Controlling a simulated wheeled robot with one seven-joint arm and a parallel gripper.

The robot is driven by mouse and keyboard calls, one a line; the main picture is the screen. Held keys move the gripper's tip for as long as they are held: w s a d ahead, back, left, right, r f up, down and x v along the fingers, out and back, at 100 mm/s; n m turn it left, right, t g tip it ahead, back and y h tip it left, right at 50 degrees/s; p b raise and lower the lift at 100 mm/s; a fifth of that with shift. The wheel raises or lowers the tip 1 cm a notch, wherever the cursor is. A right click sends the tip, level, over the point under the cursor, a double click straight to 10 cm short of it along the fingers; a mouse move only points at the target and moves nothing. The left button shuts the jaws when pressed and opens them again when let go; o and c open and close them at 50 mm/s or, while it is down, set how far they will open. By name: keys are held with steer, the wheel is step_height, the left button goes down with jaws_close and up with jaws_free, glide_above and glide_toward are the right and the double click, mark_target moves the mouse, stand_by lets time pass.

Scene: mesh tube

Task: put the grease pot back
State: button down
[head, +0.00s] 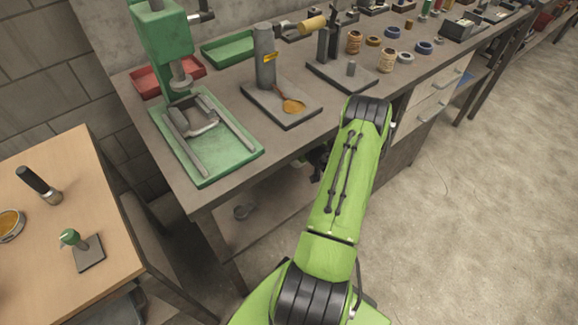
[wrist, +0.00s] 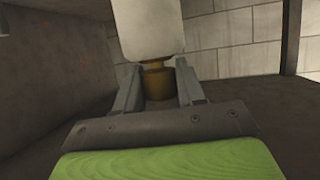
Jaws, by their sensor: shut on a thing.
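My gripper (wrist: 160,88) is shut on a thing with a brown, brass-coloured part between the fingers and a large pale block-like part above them. I take this for the grease pot (wrist: 157,82), though its full shape is cut off by the top of the wrist view. In the head view, my arm reaches to the workbench's front edge, and a little dark hardware (head: 318,160) shows beside it under the bench top. The fingers and the held thing are hidden there.
The workbench (head: 215,200) carries a green press (head: 165,45), a base plate with an amber smear (head: 290,103), and several small jars and rings. A lower shelf (head: 265,220) lies beneath it. A wooden table (head: 70,165) holds an amber-filled tin (head: 10,225). Floor at right is clear.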

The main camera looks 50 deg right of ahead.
step_height(320, 180, down, 10)
steer(key=b, duration=0.3)
steer(key=shift+s+b, duration=0.1)
steer(key=shift+b, duration=0.2)
steer(key=shift+r, duration=0.15)
steer(key=c, duration=0.7)
jaws_free()
steer(key=shift+s+a+r, duration=0.1)
steer(key=shift+s, duration=0.15)
steer(key=p+v, duration=0.3)
steer(key=v, duration=0.8)
steer(key=shift+s+a+p, duration=0.15)
steer(key=shift+s+p, duration=0.1)
steer(key=shift+p, duration=0.15)
